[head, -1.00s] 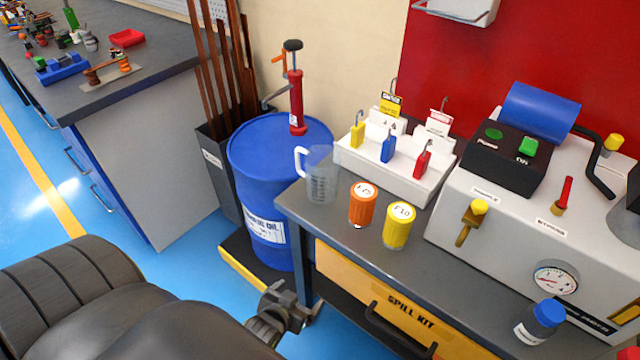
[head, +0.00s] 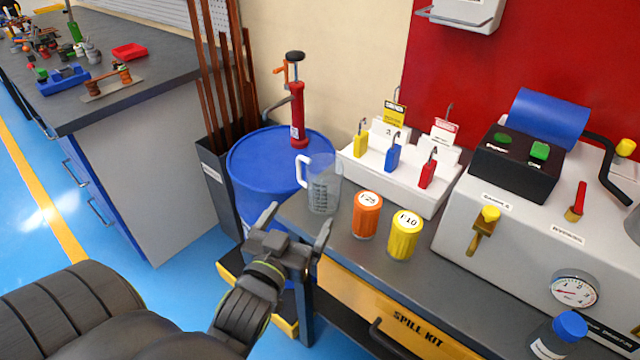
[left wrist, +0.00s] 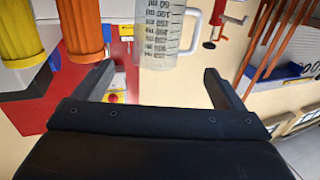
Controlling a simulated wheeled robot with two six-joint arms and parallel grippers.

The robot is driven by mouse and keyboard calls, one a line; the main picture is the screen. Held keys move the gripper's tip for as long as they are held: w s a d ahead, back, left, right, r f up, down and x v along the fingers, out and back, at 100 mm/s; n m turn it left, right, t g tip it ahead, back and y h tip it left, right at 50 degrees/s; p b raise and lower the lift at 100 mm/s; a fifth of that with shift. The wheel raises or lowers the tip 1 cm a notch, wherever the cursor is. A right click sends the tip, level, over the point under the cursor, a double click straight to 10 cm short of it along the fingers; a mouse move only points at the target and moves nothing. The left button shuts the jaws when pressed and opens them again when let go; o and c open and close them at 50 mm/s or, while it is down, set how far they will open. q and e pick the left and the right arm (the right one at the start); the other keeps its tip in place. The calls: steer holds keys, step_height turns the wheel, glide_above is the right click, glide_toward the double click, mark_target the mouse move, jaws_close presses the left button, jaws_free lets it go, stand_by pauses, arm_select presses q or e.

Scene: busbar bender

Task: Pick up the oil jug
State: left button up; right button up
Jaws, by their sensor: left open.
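The oil jug (head: 321,190) is a clear measuring jug with a white handle on its left side and dark graduation marks. It stands upright at the left corner of the grey bench top. In the left wrist view the jug (left wrist: 163,35) shows upper middle, beyond the fingers, with its handle to the right. My left gripper (head: 297,229) is open and empty, just in front of and below the jug, apart from it. Its two fingers also show in the left wrist view (left wrist: 155,90). My right gripper is in neither view.
An orange can (head: 366,215) and a yellow can (head: 404,235) stand right of the jug. A white padlock rack (head: 385,180) is behind them. A blue drum (head: 262,158) with a red pump (head: 298,115) stands left. A white machine (head: 530,225) fills the right.

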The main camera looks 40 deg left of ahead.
mark_target(316, 189)
arm_select(q)
steer(key=x, duration=0.8)
steer(key=shift+w+a, duration=0.1)
steer(key=shift+w, duration=0.15)
steer(key=x, duration=0.5)
steer(key=shift+w+f+p, duration=0.15)
steer(key=shift+p, duration=0.25)
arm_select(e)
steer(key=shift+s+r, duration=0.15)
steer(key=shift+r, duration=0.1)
arm_select(q)
steer(key=c, duration=1.1)
